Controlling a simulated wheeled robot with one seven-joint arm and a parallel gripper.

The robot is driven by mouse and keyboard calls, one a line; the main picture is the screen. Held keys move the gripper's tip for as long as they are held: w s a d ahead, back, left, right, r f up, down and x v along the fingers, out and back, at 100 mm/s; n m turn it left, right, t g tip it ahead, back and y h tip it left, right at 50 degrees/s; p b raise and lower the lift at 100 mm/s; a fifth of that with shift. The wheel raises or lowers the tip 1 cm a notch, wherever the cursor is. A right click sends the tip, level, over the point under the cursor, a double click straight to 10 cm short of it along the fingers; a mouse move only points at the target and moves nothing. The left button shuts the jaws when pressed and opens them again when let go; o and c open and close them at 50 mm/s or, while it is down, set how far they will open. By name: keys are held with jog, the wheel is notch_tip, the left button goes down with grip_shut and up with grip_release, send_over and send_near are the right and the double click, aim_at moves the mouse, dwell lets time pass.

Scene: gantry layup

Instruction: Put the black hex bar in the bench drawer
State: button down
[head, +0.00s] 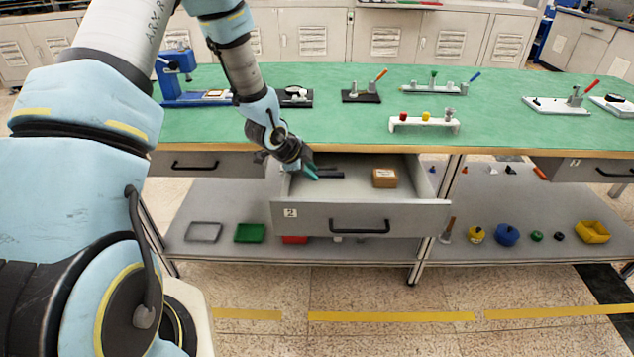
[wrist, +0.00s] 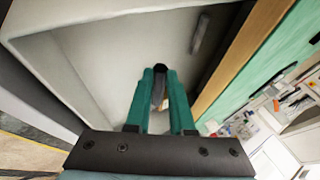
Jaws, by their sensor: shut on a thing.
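My gripper (head: 312,173) is inside the opening of the pulled-out bench drawer (head: 290,217), at its left part. Its teal fingers (wrist: 160,75) are shut on a dark piece, which I take for the black hex bar (wrist: 160,67); only its dark end shows between the fingertips. The rest of it is hidden by the fingers. A separate dark grey bar (wrist: 200,33) lies inside the drawer near the back; a dark bar (head: 330,174) also shows beside the gripper in the head view. I cannot tell whether the held piece touches the drawer floor.
A small brown box (head: 384,178) sits in the drawer's right part. The green bench top (head: 330,128) overhangs the drawer's back, with a white rack (head: 424,125) and several fixtures on it. A lower shelf (head: 375,248) holds trays and small parts.

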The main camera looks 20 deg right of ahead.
notch_tip(320, 180, down, 4)
jog(key=shift+f+p, duration=0.1)
jog(key=shift+p, duration=0.2)
jog(key=shift+f, duration=0.1)
jog(key=shift+f+b, duration=0.55)
jog(key=shift+b, duration=0.1)
jog(key=c, duration=0.8)
grip_release()
